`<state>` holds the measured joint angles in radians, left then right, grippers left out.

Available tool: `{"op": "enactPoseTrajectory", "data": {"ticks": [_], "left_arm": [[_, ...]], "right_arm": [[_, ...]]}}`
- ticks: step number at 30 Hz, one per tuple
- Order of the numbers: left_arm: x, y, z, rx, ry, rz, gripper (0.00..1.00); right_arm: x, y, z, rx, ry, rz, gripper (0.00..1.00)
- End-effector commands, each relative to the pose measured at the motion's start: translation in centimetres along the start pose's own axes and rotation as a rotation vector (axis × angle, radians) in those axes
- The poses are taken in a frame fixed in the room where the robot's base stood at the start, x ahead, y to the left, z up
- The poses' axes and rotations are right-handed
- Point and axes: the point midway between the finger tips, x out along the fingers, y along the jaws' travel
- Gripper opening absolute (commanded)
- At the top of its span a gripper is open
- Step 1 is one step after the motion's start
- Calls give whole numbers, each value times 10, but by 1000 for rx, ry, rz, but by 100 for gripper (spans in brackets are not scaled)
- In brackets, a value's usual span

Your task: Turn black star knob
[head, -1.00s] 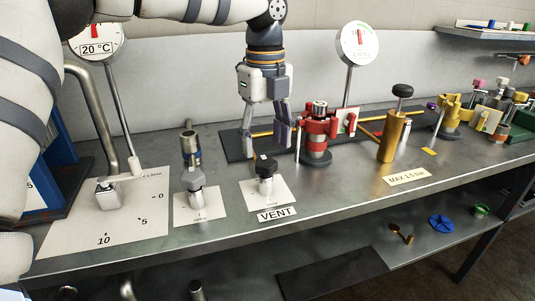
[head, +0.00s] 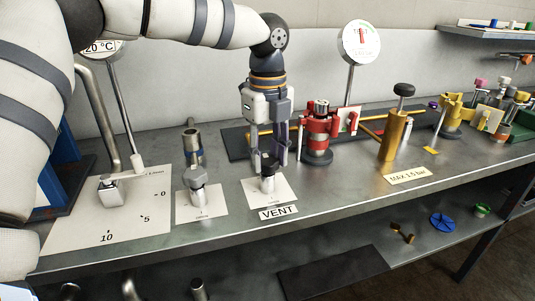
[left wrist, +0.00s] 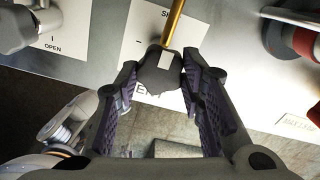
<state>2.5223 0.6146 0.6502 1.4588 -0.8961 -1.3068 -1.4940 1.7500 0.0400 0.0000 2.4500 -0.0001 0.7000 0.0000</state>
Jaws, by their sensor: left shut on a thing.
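The black star knob (head: 270,167) sits on a short metal stem on a white plate (head: 285,192), above the VENT label (head: 278,212). In the left wrist view the knob (left wrist: 161,73) shows between the finger pads, with a light mark on its top. My left gripper (head: 269,158) points down over the knob, with a finger on each side of it, and is shut on it. In the left wrist view the gripper (left wrist: 160,82) has its pads against the knob's sides. My right gripper is not in view.
A red valve fixture (head: 318,135) stands close to the right of my left gripper. A brass cylinder (head: 394,137) stands further right. The bench front is clear.

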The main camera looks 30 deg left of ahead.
Motion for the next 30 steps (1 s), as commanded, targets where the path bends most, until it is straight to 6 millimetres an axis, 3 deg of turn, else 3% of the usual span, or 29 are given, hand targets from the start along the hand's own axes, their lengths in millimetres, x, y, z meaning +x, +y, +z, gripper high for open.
{"op": "enactPoseTrajectory", "data": {"ticks": [8, 30], "left_arm": [[-2, 1, 0, -121, -4, -1, 8], [1, 0, 0, -809, -4, 3, 8]], "right_arm": [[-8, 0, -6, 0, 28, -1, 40], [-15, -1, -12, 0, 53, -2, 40]]}}
